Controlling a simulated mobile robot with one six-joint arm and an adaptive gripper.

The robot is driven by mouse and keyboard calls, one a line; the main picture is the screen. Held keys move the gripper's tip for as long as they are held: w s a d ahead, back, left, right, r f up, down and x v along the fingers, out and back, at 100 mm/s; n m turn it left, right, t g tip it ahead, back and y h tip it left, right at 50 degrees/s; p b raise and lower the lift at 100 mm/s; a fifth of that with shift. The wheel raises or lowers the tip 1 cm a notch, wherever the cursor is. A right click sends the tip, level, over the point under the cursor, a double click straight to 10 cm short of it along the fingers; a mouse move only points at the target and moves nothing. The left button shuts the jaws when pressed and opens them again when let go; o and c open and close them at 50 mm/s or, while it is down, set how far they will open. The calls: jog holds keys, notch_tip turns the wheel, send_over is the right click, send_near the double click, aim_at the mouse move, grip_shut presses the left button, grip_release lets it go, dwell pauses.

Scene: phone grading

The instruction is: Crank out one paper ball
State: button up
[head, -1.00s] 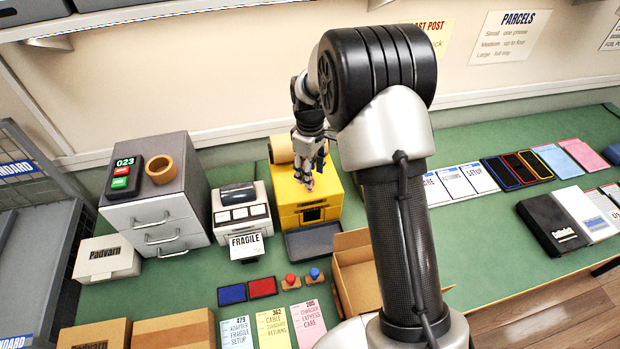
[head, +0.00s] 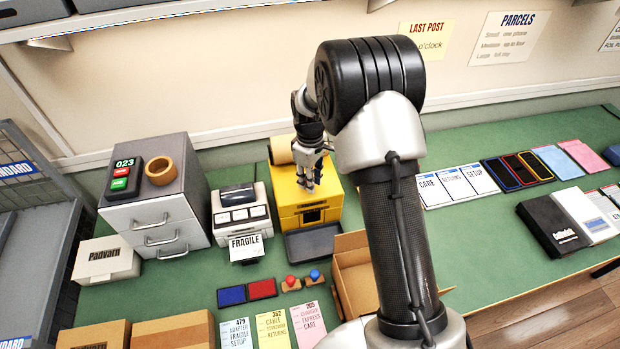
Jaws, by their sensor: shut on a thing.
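The yellow paper-ball machine (head: 288,197) stands at the back of the green bench, with a tan paper roll (head: 281,150) behind its top. A dark slot shows low on its front. A dark grey tray (head: 312,242) lies in front of the slot, and I see no paper ball in it. My gripper (head: 307,187) points down at the machine's top right and is shut on its crank handle. The fingers and my arm hide most of the crank.
A label printer (head: 240,212) with a FRAGILE label stands close to the left of the machine. An open cardboard box (head: 357,283) stands in front on the right. Two stampers (head: 290,283) and ink pads (head: 262,288) lie in front.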

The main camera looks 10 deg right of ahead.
grip_shut()
jog(key=shift+a+m, duration=0.15)
jog(key=shift+m, duration=0.15)
